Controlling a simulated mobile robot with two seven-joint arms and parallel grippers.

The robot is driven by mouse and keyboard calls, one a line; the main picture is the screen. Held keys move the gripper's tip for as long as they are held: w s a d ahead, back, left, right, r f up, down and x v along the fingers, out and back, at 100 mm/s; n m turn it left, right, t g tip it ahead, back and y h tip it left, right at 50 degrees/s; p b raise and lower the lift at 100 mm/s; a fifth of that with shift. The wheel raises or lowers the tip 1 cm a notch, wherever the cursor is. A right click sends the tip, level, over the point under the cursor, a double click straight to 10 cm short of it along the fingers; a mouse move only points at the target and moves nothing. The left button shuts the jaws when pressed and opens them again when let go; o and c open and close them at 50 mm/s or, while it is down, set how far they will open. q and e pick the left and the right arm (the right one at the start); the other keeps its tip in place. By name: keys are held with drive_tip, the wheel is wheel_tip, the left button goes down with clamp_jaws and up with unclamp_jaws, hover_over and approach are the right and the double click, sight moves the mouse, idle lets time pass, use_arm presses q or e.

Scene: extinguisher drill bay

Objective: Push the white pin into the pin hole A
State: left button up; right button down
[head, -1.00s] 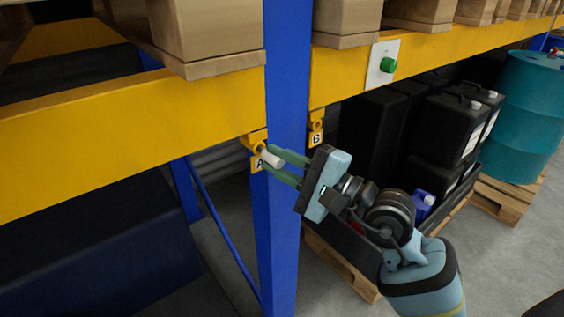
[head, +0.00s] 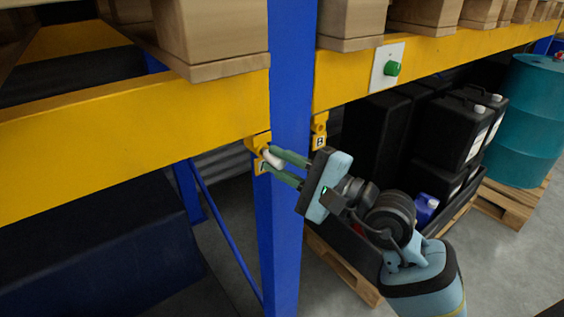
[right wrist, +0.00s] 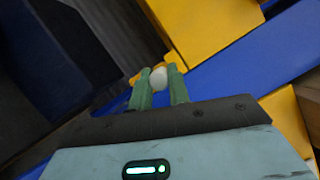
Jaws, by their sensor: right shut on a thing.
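My right gripper (head: 274,166) is shut on the white pin (head: 271,159) in front of the blue post. The pin also shows between the green fingertips in the right wrist view (right wrist: 158,78). Its far end is at the yellow bracket of pin hole A (head: 258,142), which hangs under the yellow beam left of the post. The fingers and pin cover part of the bracket and its A label. I cannot tell how deep the pin sits in the hole. My left gripper is not in view.
The blue post (head: 287,220) stands right beside the pin and fingers. A second yellow bracket marked B (head: 319,134) hangs right of it. A green button (head: 393,69) is on the right beam. Black canisters (head: 462,130) and a teal drum (head: 528,120) stand at the right.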

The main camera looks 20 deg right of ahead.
drive_tip(key=shift+w+a, duration=0.2)
drive_tip(key=shift+w, duration=0.3)
drive_tip(key=c, duration=1.3)
unclamp_jaws()
drive_tip(key=shift+o, duration=0.2)
drive_tip(key=shift+b+v, duration=0.3)
drive_tip(key=shift+v, duration=2.05)
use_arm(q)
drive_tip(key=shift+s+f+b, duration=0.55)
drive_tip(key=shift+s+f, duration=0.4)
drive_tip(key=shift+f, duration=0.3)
use_arm(e)
drive_tip(key=shift+v, duration=2.1)
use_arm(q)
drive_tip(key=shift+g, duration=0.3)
